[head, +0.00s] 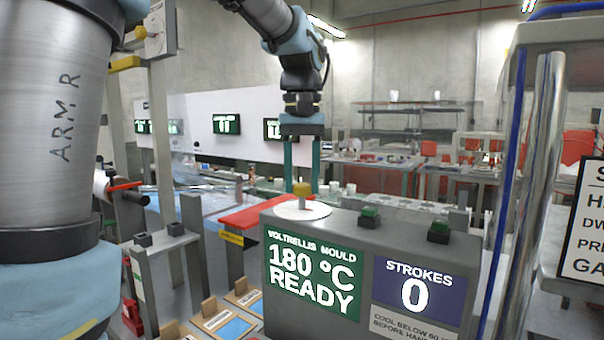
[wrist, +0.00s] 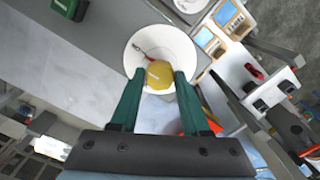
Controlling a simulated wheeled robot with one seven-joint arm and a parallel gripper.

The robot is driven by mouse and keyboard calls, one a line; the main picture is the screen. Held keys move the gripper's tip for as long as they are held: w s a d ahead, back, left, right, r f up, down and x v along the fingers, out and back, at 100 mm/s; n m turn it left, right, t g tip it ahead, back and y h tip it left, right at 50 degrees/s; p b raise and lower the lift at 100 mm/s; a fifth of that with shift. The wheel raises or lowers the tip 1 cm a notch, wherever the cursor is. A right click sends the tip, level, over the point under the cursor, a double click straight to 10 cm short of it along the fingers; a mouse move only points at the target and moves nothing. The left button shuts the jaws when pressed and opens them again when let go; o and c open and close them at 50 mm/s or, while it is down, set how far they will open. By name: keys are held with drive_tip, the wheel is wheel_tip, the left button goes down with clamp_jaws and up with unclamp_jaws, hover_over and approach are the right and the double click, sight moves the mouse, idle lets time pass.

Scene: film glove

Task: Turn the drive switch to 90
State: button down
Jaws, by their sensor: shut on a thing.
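My gripper (head: 302,180) points straight down, with one green finger on each side of the knob. In the wrist view the knob (wrist: 160,75) sits between the two fingertips, which are shut on it. A small red and dark mark shows on the dial (wrist: 178,47) beside the knob. I cannot read any number or angle on the dial.
The console front reads "180 °C READY" (head: 311,280) and "STROKES 0" (head: 420,288). A metal post (head: 535,180) rises at the right.

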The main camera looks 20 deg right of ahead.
sight(303, 185)
drive_tip(key=shift+m, duration=0.5)
drive_tip(key=shift+c, duration=1.9)
unclamp_jaws()
wheel_tip(303, 185, up, 11)
drive_tip(key=shift+s+f, duration=0.1)
drive_tip(key=shift+s, duration=0.05)
